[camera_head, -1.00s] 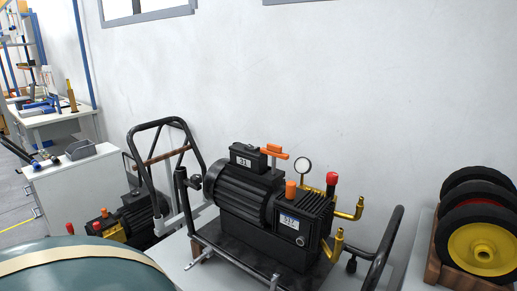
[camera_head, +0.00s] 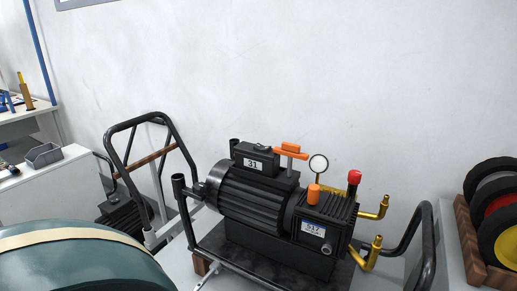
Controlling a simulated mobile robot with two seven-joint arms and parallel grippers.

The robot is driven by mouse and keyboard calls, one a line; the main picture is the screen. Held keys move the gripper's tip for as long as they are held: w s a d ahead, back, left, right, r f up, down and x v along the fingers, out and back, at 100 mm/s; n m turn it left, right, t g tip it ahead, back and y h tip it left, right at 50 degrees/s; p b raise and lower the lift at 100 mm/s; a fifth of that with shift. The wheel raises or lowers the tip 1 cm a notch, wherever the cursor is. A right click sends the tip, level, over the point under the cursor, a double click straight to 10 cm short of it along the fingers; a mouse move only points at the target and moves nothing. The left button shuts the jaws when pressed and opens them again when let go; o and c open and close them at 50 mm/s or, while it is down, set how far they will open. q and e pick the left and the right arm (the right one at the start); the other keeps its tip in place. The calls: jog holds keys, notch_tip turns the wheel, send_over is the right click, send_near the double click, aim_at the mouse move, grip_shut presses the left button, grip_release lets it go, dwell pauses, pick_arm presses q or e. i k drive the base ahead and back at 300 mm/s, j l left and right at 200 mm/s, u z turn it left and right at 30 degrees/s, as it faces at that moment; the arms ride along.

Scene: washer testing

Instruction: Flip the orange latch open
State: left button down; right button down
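The orange latch (camera_head: 290,148) is a flat T-shaped handle on a short post. It stands on top of the black pump (camera_head: 255,200), beside the box labelled 31. An orange cap (camera_head: 313,193) sits lower on the pump, near the label 517. Neither of my grippers shows in the head view.
A round gauge (camera_head: 318,164), a red knob (camera_head: 354,177) and brass pipes (camera_head: 384,207) stand right of the latch. Black tube handles (camera_head: 424,240) flank the pump. A teal rounded object (camera_head: 75,262) fills the lower left. Wheels (camera_head: 495,205) sit on a wooden rack at right.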

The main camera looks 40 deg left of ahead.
aim_at(292, 150)
jog(key=j, duration=0.8)
jog(key=k+j, duration=0.1)
jog(key=j, duration=0.7)
